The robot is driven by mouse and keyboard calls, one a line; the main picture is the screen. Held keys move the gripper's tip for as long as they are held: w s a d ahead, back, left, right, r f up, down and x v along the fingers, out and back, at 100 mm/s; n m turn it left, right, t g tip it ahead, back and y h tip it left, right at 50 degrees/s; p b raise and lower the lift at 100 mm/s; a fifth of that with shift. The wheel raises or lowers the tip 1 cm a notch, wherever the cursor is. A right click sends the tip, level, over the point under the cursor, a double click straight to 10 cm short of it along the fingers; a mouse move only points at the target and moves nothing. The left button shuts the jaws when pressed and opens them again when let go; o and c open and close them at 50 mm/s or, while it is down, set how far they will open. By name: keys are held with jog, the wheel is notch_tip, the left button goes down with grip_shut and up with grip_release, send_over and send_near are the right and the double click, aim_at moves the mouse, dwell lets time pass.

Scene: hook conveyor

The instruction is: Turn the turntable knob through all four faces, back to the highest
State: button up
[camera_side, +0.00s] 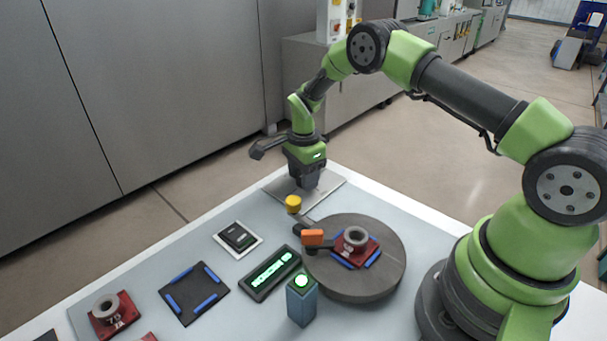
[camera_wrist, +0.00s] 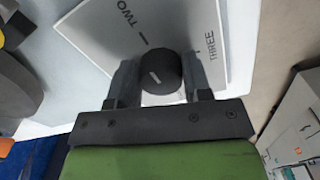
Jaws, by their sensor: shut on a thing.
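My gripper (camera_side: 308,184) points down over a pale plate (camera_side: 334,181) at the far edge of the table. In the wrist view, its two fingers (camera_wrist: 161,80) stand on either side of a round black knob (camera_wrist: 165,66), shut on it. The knob has a short white mark on top. The plate (camera_wrist: 95,40) around it carries the words TWO and THREE with tick lines; other words are hidden. I cannot tell which word the mark faces. The grey turntable (camera_side: 390,277) stands nearer, with a red block (camera_side: 347,254) bearing a grey ring, between blue strips.
An orange-tipped arm (camera_side: 313,238) reaches over the turntable's edge. A yellow cap (camera_side: 293,204) stands near my gripper. A green-lit display (camera_side: 270,272), a blue post with a lit button (camera_side: 302,303), a dark blue-railed plate (camera_side: 194,306) and another red block (camera_side: 116,317) occupy the front.

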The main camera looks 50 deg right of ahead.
jog(key=o, duration=0.9)
notch_tip(320, 180, up, 10)
dwell(1.7)
